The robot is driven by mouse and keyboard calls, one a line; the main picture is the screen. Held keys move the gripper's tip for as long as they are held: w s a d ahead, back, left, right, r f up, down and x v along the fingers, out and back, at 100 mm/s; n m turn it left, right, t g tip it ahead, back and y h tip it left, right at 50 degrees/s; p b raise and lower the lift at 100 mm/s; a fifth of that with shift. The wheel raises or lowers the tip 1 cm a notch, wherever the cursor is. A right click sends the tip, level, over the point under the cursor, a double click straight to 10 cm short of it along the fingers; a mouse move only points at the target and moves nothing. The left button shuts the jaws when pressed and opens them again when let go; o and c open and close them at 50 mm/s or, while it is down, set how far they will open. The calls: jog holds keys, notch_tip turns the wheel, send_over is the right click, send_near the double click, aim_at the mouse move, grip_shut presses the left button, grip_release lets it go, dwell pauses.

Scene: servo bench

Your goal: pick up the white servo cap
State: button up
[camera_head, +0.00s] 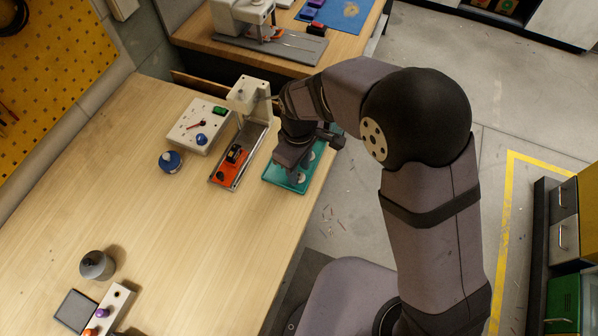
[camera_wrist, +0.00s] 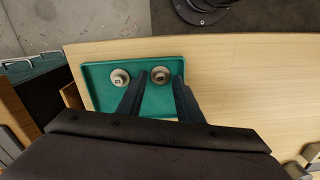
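A green tray (camera_wrist: 98,95) fills the middle of the wrist view, and two small round caps with square centres lie in it. The left cap (camera_wrist: 120,78) looks pale, whitish grey. The right cap (camera_wrist: 160,75) looks more tan; I cannot tell for sure which is the white servo cap. My gripper (camera_wrist: 158,80) is open over the tray. Its fingertips appear on either side of the right cap, with nothing visibly held; the left cap is outside the left finger. The height above the tray is unclear. In the head view my gripper (camera_head: 292,172) partly covers the tray (camera_head: 275,177).
Left of the tray stand a fixture with an orange part (camera_head: 233,155), a white control box (camera_head: 188,136) and a blue knob (camera_head: 170,161). A grey cylinder (camera_head: 97,265) stands at the lower left. The middle of the wooden bench (camera_head: 185,235) is clear.

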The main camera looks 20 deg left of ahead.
jog(key=shift+f, duration=0.55)
jog(key=c, duration=0.7)
jog(key=shift+r, duration=0.15)
jog(key=shift+c, duration=0.2)
